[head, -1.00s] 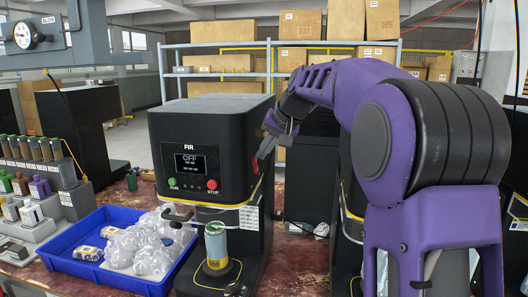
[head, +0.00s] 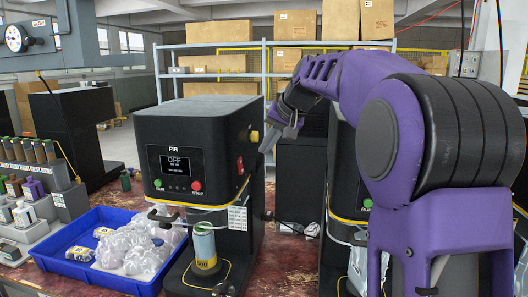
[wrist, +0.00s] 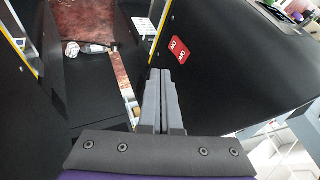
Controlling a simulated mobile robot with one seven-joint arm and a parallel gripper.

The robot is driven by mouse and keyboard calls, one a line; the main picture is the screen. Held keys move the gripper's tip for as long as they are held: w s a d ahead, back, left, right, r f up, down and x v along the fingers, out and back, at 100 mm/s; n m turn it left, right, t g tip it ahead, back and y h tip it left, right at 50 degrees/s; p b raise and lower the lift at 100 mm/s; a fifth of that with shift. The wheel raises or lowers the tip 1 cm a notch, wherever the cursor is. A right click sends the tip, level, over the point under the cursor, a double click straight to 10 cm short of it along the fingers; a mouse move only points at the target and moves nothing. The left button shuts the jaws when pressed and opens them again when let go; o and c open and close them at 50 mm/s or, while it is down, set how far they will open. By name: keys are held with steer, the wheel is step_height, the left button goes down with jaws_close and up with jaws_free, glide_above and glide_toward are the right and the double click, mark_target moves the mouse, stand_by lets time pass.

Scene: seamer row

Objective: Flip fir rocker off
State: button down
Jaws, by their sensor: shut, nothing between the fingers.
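The FIR seamer (head: 195,125) is a black machine whose front screen (head: 177,161) reads OFF. Its red rocker (head: 240,165) sits on the machine's right side face. In the wrist view the red rocker (wrist: 178,50) shows white marks, right of and beyond the fingertips. Which side of it is pressed in is too small to tell. My gripper (head: 265,150) is just right of that side face, pointing down and left. In the wrist view my gripper (wrist: 160,72) has its two grey fingers together, with nothing between them, and a gap shows between fingertips and rocker.
A yellow knob (head: 254,137) sticks out of the side face near my fingers. A can (head: 204,246) stands under the machine's head. A blue tray (head: 75,270) with clear bags lies to the left. Another black machine stands close on the right.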

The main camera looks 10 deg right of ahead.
steer(key=s+r, duration=0.3)
steer(key=r, duration=0.3)
steer(key=shift+s+d+r, duration=0.2)
steer(key=shift+s+r, duration=0.15)
steer(key=shift+r, duration=0.05)
